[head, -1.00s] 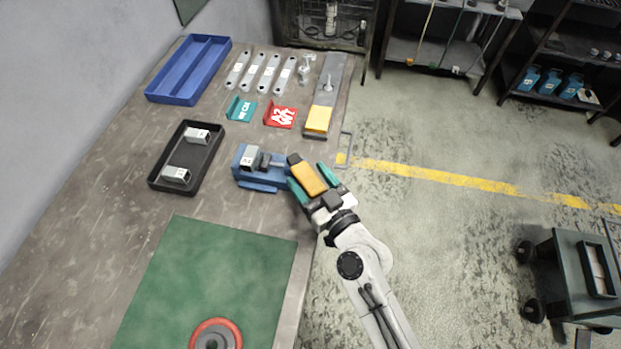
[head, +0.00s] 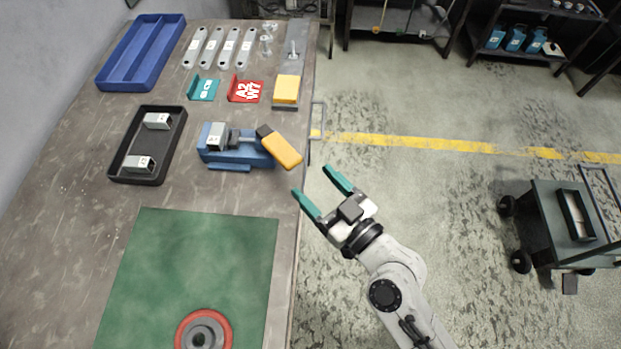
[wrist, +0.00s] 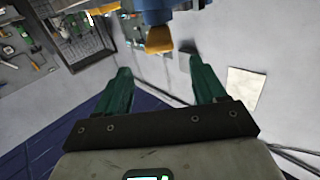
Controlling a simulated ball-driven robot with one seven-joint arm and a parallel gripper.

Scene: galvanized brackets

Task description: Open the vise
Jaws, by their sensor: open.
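The blue vise (head: 245,157) sits near the right edge of the workbench in the head view. A grey metal bracket (head: 217,136) sits at its jaws; I cannot tell whether it is clamped. The vise's yellow handle (head: 281,149) points down and right, past the bench edge. My gripper (head: 320,182) is open and empty, off the bench edge, below and right of the handle and apart from it. In the wrist view its two green fingers (wrist: 158,90) are spread, with the yellow handle end (wrist: 159,40) beyond them.
A black tray (head: 119,177) with two brackets lies left of the vise. Teal (head: 203,89) and red (head: 245,91) holders and a yellow block (head: 287,88) lie behind it. A green mat (head: 190,270) covers the near bench. Floor right of the bench is open up to a cart (head: 560,215).

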